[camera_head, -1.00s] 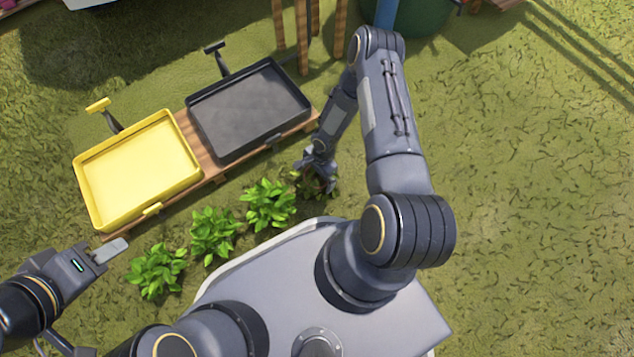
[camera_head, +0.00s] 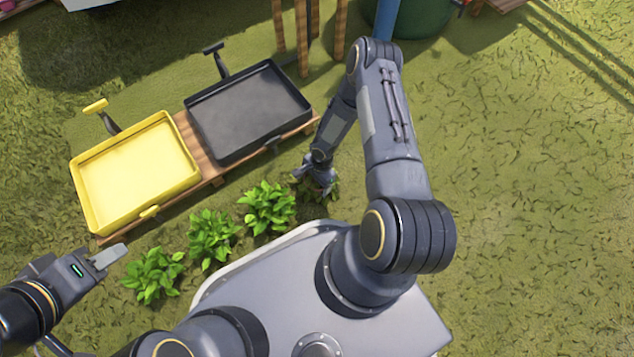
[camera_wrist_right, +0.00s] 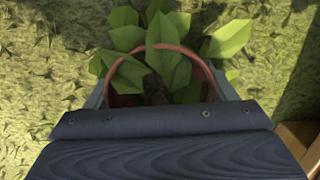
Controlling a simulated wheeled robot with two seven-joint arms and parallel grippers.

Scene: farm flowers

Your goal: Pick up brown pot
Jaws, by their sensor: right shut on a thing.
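The brown pot (camera_wrist_right: 201,64) shows in the right wrist view as a reddish-brown rim around green leaves and dark soil. My right gripper (camera_wrist_right: 160,92) is shut on the pot, with one finger at each side of it; the wrist housing hides its lower part. In the head view my right gripper (camera_head: 314,184) is at the right end of the plant row, and it and the leaves mostly hide the pot. My left gripper (camera_head: 106,257) hangs at the lower left, away from the pot; its finger opening is not clear.
Several leafy plants (camera_head: 268,207) stand in a row left of my right gripper. Behind them a yellow tray (camera_head: 190,183) and a black tray (camera_head: 302,117) rest on a wooden bench (camera_head: 212,170). Wooden posts (camera_head: 302,35) stand further back. Grass on the right is open.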

